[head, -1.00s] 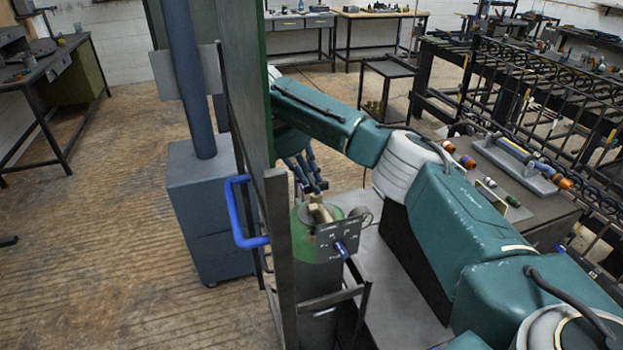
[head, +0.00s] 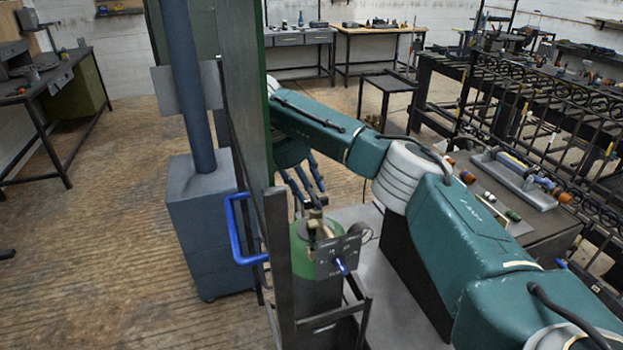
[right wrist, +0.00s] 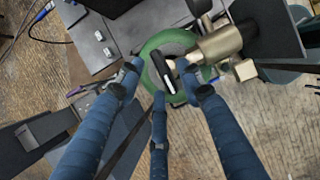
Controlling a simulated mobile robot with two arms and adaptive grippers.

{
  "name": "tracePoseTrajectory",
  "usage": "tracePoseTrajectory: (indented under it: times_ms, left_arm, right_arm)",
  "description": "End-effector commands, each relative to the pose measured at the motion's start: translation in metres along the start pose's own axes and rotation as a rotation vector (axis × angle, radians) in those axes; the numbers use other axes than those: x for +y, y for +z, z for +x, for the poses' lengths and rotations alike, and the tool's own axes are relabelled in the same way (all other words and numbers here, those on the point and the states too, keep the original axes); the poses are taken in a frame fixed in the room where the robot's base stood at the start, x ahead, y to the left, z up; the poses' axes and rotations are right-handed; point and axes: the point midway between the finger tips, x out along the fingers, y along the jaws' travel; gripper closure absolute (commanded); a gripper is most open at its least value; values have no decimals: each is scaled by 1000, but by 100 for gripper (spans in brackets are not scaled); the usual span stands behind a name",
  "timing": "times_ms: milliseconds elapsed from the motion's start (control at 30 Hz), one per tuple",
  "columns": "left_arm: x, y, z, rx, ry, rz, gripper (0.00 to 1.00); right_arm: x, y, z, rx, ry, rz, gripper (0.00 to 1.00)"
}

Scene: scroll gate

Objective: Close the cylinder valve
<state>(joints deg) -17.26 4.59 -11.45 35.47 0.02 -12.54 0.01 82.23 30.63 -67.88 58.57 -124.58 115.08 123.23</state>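The gas cylinder (head: 318,268) has a green top and a grey body and stands upright in a cart. Its brass valve (head: 318,229) is on top. The right wrist view shows the green top (right wrist: 151,50), the brass valve body (right wrist: 221,45) and a black-and-white piece (right wrist: 164,73), perhaps the valve's handle. My right gripper (head: 312,200) is just above the valve, reaching down from behind the green post. In the wrist view its three blue fingers (right wrist: 160,85) are spread around the black-and-white piece with gaps between them. Contact cannot be told. My left gripper is out of view.
A tall green panel (head: 244,100) stands close to the left of my right arm. The cart has a blue handle (head: 236,235), and a dark plate (head: 338,256) is beside the valve. A metal table (head: 545,232) with tools is at right. Open wooden floor (head: 110,240) lies left.

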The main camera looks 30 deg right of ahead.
Motion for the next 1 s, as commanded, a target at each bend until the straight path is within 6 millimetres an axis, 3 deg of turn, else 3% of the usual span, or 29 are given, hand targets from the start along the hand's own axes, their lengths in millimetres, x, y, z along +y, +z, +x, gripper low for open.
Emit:
tracePoseTrajectory:
  times_ms: [300, 467, 1000]
  left_arm:
    - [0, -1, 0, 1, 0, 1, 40]
    - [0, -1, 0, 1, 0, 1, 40]
    - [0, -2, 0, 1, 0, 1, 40]
  right_arm:
    - [2, 25, -57, -1, 5, 6, 63]
    - [1, 33, -76, -1, 4, 6, 63]
    - [1, 36, -84, 0, 1, 4, 63]
